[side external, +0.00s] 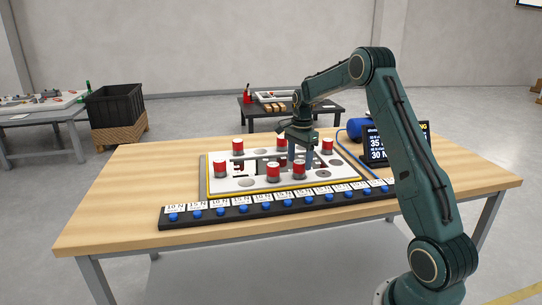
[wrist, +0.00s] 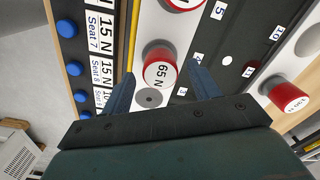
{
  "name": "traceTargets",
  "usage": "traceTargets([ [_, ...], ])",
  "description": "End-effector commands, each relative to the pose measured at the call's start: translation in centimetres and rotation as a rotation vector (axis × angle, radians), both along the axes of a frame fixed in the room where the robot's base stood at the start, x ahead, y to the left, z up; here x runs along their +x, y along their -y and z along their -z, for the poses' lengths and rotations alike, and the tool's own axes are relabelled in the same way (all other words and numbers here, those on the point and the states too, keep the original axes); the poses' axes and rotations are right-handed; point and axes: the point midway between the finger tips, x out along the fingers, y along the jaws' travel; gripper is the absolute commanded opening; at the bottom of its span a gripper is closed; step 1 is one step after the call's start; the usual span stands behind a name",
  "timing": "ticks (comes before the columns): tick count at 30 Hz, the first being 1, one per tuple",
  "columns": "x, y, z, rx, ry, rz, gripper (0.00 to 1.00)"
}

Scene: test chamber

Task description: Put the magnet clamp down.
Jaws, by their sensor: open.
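A red magnet clamp with a white top marked 65 N (wrist: 158,72) stands upright on the white plate (wrist: 148,30). My gripper (wrist: 161,72) is open, its two blue fingers on either side of this clamp in the picture; I cannot tell whether they touch it. In the side view my gripper (side external: 302,163) is low over the plate (side external: 222,184), near a clamp (side external: 299,168) that looks like the same one. Other red clamps stand on the plate, including one at the left (side external: 220,168) and one at the right (side external: 327,146).
A dark strip (side external: 247,214) with labelled force seats and several blue knobs runs along the plate's front. Bare grey round spots (side external: 322,174) show on the plate. A display (side external: 378,147) and a blue cylinder (side external: 356,128) stand behind right. The table's left side (side external: 130,200) is clear.

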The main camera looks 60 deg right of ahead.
Motion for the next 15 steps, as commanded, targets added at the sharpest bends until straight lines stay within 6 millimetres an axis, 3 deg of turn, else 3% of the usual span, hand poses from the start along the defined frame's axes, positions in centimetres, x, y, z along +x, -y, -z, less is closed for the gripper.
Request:
traceTargets([
  [9,0.0,0.0,-5.4,-0.002,0.003,0.0,0.61],
  [15,-0.1,0.0,-7.8,-0.001,0.001,0.0,0.61],
])
